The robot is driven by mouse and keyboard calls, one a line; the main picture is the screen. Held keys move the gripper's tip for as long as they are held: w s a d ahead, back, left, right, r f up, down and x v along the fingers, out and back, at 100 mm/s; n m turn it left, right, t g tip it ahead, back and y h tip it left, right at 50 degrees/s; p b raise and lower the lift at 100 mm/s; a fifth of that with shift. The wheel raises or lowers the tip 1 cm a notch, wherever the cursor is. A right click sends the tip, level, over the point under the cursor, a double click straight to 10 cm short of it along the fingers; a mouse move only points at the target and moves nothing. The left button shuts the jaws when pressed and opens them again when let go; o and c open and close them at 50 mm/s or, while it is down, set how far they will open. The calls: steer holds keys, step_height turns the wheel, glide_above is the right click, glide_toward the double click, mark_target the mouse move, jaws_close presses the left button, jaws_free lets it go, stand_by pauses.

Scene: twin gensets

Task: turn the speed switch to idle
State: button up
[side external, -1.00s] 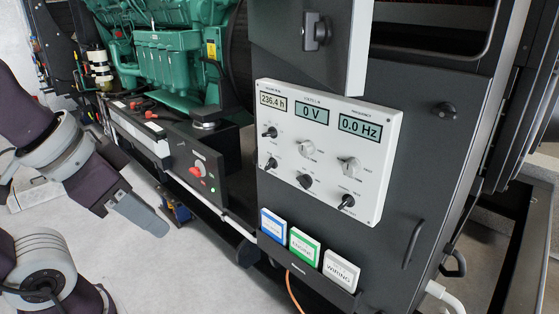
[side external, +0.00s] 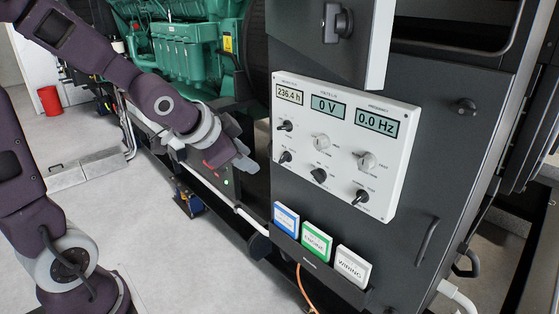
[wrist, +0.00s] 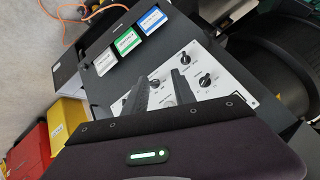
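The white control panel (side external: 345,125) is on the dark cabinet, with displays reading 236.4 h, 0 V and 0.0 Hz. It carries several dark toggle-like switches, among them the upper-left switch (side external: 286,125) and the lower-right switch (side external: 360,197), and two pale knobs (side external: 366,161). Their labels are too small to read, so I cannot tell which is the speed switch. My gripper (side external: 240,143) is left of the panel, apart from it. In the wrist view its two fingers (wrist: 160,82) are spread with nothing held, and the panel (wrist: 195,72) is partly hidden behind them.
Blue, green and white binders (side external: 318,240) stand in a holder below the panel. A cabinet handle (side external: 420,243) sits at the right. The green engine (side external: 190,50) is behind my arm. Red and yellow boxes (wrist: 65,115) show in the wrist view.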

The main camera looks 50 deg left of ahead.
mark_target(281, 159)
steer(key=w+a+f+m+t+h, duration=0.2)
steer(key=w+a+f+t, duration=0.65)
steer(key=w+f, duration=0.25)
steer(key=shift+t, duration=0.35)
steer(key=w, duration=0.6)
steer(key=shift+s, duration=0.1)
jaws_close()
